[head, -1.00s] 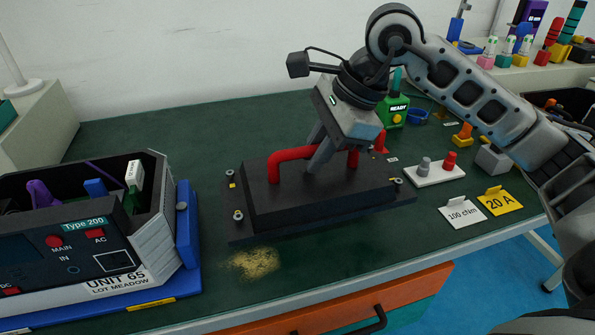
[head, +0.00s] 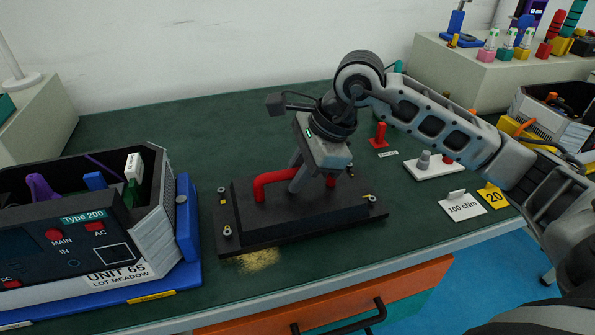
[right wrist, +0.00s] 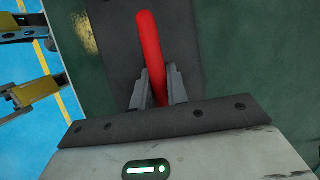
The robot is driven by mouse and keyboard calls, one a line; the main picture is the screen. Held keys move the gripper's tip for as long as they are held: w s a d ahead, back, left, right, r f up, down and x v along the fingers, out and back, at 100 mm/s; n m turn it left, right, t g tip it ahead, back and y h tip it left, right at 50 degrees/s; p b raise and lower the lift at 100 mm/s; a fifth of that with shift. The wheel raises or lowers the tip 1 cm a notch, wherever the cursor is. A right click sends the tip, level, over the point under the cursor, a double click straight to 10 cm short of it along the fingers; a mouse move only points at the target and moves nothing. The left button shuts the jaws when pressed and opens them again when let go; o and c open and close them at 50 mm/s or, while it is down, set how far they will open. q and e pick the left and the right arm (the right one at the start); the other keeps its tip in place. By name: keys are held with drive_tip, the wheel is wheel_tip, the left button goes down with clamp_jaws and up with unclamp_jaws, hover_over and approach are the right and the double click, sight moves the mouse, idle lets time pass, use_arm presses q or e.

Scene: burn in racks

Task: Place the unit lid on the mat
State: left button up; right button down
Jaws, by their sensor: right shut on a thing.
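The unit lid (head: 330,212) is a flat black plate with a raised middle, a red bar handle (head: 268,184) and small fasteners at its corners. It lies level over the dark green mat (head: 330,270) that covers the bench. I cannot tell whether it touches the mat or hangs just above it. My right gripper (head: 300,180) is shut on the red handle, between its two ends. In the right wrist view the fingers (right wrist: 155,88) grip either side of the handle (right wrist: 152,50), with the black lid (right wrist: 115,35) beneath.
The open unit (head: 100,235) on a blue base stands left of the lid. A tan dusty patch (head: 255,262) lies at the lid's front edge. A white block with pegs (head: 432,168), a 100 cNm card (head: 463,206) and a yellow card (head: 493,196) stand to the right.

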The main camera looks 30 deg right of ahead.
drive_tip(key=c, duration=1.4)
unclamp_jaws()
drive_tip(key=shift+c, duration=0.2)
drive_tip(key=shift+o, duration=0.3)
drive_tip(key=shift+r, duration=0.1)
use_arm(q)
drive_tip(key=shift+s+p, duration=0.1)
drive_tip(key=shift+p, duration=0.45)
use_arm(e)
drive_tip(key=v, duration=1.2)
use_arm(q)
drive_tip(key=shift+r, duration=0.2)
